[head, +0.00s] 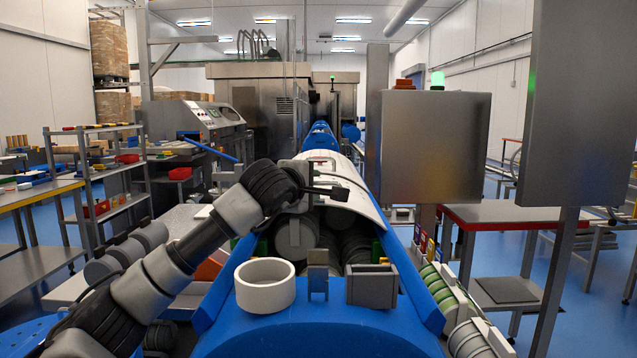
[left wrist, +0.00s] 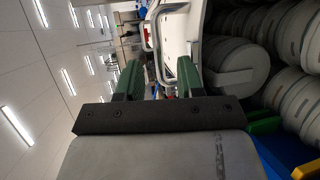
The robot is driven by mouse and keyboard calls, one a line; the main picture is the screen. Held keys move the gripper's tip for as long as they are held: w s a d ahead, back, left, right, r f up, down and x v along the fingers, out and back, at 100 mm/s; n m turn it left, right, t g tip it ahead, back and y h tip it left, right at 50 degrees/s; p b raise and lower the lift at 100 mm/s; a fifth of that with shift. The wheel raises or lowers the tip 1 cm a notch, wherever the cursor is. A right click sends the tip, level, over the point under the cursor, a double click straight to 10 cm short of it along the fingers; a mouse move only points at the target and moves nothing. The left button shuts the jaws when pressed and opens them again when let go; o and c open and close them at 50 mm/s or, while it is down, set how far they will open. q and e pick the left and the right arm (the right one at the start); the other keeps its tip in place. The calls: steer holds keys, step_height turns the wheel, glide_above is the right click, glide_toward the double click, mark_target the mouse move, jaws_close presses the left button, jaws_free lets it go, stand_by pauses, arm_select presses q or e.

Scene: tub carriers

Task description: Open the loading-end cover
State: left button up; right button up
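The white loading-end cover (head: 357,188) is a curved panel over the near end of the long blue carrier, ahead of me. Grey round tubs (head: 342,222) show in the opening under its near edge. My left gripper (head: 308,172) is at the cover's left part, partly hidden by its own wrist. In the left wrist view my left gripper (left wrist: 160,75) has its two green fingers apart, with a pale handle-like bar (left wrist: 153,40) just beyond and between them. Whether the fingers touch the bar I cannot tell. My right gripper is not in view.
A white ring (head: 265,286) and a grey open box (head: 371,286) stand on the blue near end. Grey cabinets on posts (head: 432,147) stand to the right. A shelf rack (head: 100,170) and a workbench (head: 40,192) stand on the left.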

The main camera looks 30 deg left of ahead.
mark_target(319, 185)
arm_select(q)
steer(key=shift+p+x, duration=0.4)
steer(key=shift+x, duration=1.9)
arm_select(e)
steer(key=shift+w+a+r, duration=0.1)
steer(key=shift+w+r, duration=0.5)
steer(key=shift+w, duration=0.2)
arm_select(q)
jaws_close()
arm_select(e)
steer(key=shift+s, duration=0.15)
